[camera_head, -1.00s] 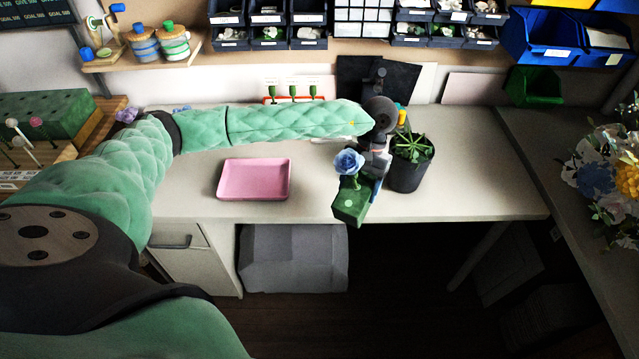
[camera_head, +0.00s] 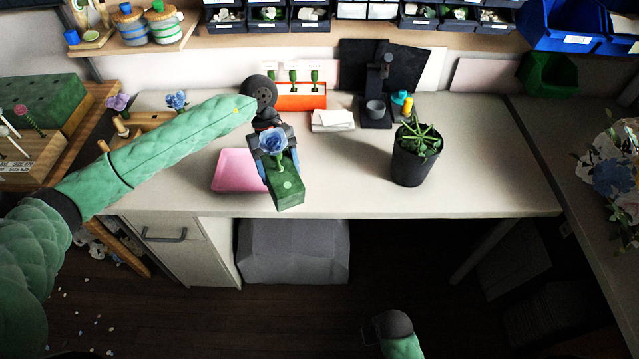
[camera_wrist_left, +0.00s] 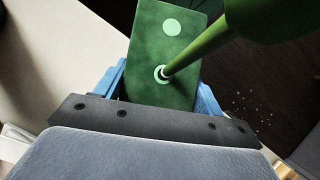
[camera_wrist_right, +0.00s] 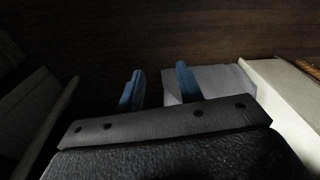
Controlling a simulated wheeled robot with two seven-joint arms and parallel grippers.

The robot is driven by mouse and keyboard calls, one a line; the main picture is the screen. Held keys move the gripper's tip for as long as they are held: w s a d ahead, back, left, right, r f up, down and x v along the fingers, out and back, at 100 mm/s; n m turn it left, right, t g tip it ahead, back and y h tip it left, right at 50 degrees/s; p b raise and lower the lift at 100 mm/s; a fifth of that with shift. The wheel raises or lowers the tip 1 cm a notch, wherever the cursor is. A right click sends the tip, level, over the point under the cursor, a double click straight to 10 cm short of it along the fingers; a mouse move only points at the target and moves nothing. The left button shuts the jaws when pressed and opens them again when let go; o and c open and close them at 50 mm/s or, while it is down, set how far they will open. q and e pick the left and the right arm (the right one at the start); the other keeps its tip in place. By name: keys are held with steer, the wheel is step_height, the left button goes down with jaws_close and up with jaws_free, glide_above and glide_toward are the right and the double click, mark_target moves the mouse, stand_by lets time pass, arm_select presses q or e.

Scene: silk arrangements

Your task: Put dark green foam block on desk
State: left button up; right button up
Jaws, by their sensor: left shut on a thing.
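The dark green foam block (camera_head: 289,194) has a blue silk flower (camera_head: 271,141) standing in it. My left gripper (camera_head: 279,178) is shut on the block and holds it near the desk's front edge, beside the pink tray's right side. In the left wrist view the block (camera_wrist_left: 160,50) sits between blue fingers, with a green stem in a ringed hole and a pale green dot beyond. The desk (camera_head: 340,185) is pale. My right gripper (camera_wrist_right: 160,76) is open and empty, its blue fingers apart over the dark floor, low in front of the desk.
A pink tray (camera_head: 236,170) lies on the desk, partly hidden by my left gripper. A potted plant (camera_head: 412,165) stands to the right. Desk between block and plant is clear.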

arm_select(q)
steer(key=w+d+r+n+t+h+b, duration=0.1)
steer(key=d+r+n+t+h+b, duration=0.15)
steer(key=d+n, duration=0.6)
steer(key=w+d+r+n+t+h+b, duration=0.1)
steer(key=w+d+n+t+h, duration=0.3)
steer(key=d, duration=0.8)
arm_select(e)
step_height(320, 180, up, 18)
steer(key=s, duration=0.2)
arm_select(q)
steer(key=shift+n+g+y, duration=0.25)
steer(key=shift+g+y, duration=0.2)
steer(key=shift+g, duration=0.3)
steer(key=w+a+f+p, duration=0.1)
steer(key=a+f, duration=0.2)
steer(key=w+a+f+p, duration=0.1)
steer(key=a+f+p, duration=0.1)
steer(key=a+f, duration=0.1)
steer(key=a+f+p, duration=0.2)
steer(key=a+f, duration=0.2)
steer(key=f, duration=0.1)
steer(key=shift+w+f, duration=0.2)
steer(key=shift+w, duration=0.2)
arm_select(e)
step_height(320, 180, down, 24)
steer(key=shift+w+d, duration=0.4)
steer(key=shift+w, duration=0.05)
